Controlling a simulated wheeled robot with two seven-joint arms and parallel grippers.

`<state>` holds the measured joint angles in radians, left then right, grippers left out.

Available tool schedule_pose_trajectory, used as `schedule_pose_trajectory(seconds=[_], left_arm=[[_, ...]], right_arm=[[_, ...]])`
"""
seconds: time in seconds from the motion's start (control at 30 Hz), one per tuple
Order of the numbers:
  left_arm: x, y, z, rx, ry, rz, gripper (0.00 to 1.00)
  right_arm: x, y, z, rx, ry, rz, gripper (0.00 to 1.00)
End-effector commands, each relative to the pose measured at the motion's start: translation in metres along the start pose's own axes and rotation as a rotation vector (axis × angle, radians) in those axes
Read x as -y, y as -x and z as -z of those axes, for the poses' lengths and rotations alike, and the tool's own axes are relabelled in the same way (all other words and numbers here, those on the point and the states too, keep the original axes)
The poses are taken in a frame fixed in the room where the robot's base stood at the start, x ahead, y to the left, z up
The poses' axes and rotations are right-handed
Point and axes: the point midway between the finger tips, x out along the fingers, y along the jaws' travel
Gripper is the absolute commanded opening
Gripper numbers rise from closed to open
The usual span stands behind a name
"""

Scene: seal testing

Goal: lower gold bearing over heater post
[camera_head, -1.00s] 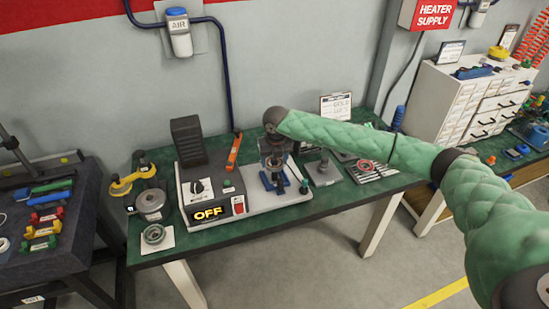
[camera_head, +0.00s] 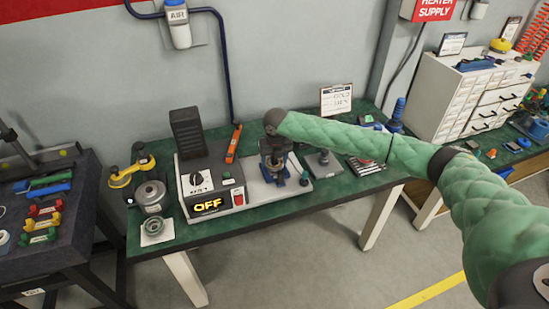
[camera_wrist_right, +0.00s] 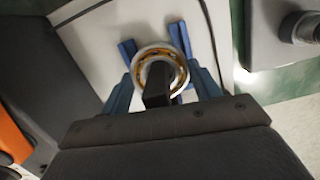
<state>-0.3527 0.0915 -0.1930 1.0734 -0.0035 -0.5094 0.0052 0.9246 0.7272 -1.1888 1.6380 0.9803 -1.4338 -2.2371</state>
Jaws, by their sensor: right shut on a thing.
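The gold bearing (camera_wrist_right: 180,63), a pale ring with a gold inner face, sits between the blue fingers of my right gripper (camera_wrist_right: 160,78) in the right wrist view. My right gripper (camera_head: 276,172) is shut on it, low over the heater's white base (camera_head: 237,220). A dark square post (camera_wrist_right: 157,88) shows in the ring's middle and overlaps its near rim. The bearing appears around this post, but its height along it cannot be told. In the head view the gripper mostly hides bearing and post. My left gripper is not in view.
The heater control box (camera_head: 212,188) with its OFF display stands left of the gripper. A grey block with a short post (camera_head: 324,163) stands close on the right. A grey pot (camera_head: 151,195) and a ring part (camera_head: 154,226) sit at the bench's left.

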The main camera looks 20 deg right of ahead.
Motion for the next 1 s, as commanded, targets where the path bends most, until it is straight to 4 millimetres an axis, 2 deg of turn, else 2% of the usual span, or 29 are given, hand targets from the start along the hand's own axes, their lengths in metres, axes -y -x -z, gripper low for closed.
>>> schedule_pose_trajectory(seconds=[0.3, 0.9, 0.93, 1.0], left_arm=[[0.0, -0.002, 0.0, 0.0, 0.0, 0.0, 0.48], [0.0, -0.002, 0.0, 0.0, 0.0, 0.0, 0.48], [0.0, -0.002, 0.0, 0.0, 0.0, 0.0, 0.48], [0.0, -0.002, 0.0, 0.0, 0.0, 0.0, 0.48]], right_arm=[[0.0, -0.01, 0.002, 0.001, 0.0, 0.0, 0.3], [0.0, -0.013, 0.002, 0.0, 0.0, 0.0, 0.3], [0.0, -0.013, 0.002, 0.0, 0.0, 0.0, 0.68], [0.0, -0.013, 0.002, 0.0, 0.0, 0.0, 0.81]])
